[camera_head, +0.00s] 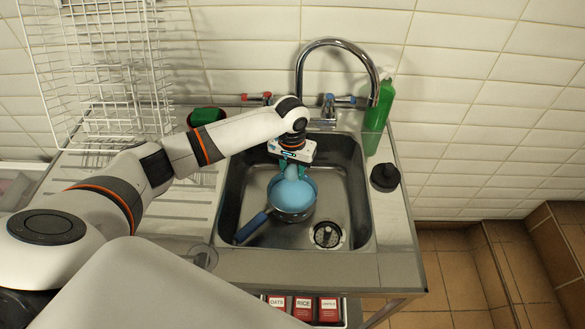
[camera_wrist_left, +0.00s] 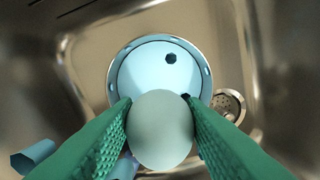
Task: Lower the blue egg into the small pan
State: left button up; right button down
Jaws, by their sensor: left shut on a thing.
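The small pan (camera_head: 297,194) sits in the steel sink, light blue inside, with its blue handle (camera_head: 250,229) pointing to the lower left. In the left wrist view the pan (camera_wrist_left: 140,78) lies beyond the egg, with dark spots inside. My left gripper (camera_head: 290,170) is over the pan's far part. Its green fingers are shut on the pale blue egg (camera_wrist_left: 160,130), one on each side. The egg overlaps the pan's near rim in the wrist view. The exact gap between egg and pan cannot be told. My right gripper is not in view.
The sink wall (camera_head: 364,190) surrounds the pan, with a drain (camera_head: 327,235) at the right. A curved tap (camera_head: 338,42) arches behind. A green bottle (camera_head: 379,115) and a black round object (camera_head: 385,177) stand right. A wire rack (camera_head: 100,70) and a green-red sponge (camera_head: 206,116) are left.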

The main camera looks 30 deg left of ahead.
pick_arm(q)
jog(key=shift+f, duration=0.1)
dwell(0.3)
jog(key=b, duration=0.2)
send_over(293, 200)
jog(key=shift+f, duration=3.5)
jog(key=shift+f+b, duration=1.35)
jog(key=shift+f, duration=1.2)
jog(key=o, duration=0.7)
